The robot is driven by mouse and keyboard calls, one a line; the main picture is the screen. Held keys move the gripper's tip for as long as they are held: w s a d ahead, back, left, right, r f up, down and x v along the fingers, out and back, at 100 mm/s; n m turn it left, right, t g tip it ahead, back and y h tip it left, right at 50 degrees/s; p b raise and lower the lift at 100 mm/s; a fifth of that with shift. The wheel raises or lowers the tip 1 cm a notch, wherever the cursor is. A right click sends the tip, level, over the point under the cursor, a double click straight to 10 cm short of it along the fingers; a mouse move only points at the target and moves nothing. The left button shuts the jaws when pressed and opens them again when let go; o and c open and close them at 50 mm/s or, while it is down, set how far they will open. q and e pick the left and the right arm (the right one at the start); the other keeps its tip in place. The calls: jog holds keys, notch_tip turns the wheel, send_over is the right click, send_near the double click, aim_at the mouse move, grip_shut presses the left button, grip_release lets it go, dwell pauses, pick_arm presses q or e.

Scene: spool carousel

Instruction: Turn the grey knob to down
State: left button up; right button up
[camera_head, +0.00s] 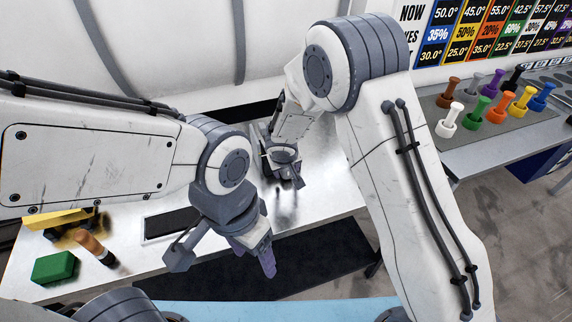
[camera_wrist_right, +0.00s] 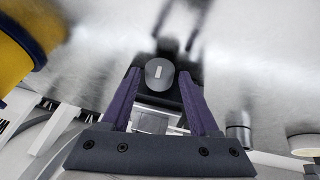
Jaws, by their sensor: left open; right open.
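In the right wrist view, the grey knob (camera_wrist_right: 158,73) is a rounded grey piece with a short white mark, on a dark base. The mark runs nearly upright in that picture. My right gripper (camera_wrist_right: 160,88) is open, with its two purple fingers on either side of the knob as seen there; I cannot tell whether they touch it. In the head view, my right gripper (camera_head: 291,178) is low over the metal table, and the knob is not clearly visible there. My left gripper (camera_head: 254,256) is open and empty, nearer the front, over the table's front edge.
The metal table (camera_head: 325,188) has a black tray (camera_head: 172,223), a green block (camera_head: 54,267), a brown-orange cylinder (camera_head: 94,247) and a yellow item (camera_head: 55,219) at left. Several coloured pegs stand on a grey mat (camera_head: 435,117) on another table at right.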

jog(key=v, duration=0.8)
jog(key=shift+r, duration=0.25)
jog(key=shift+s, duration=0.1)
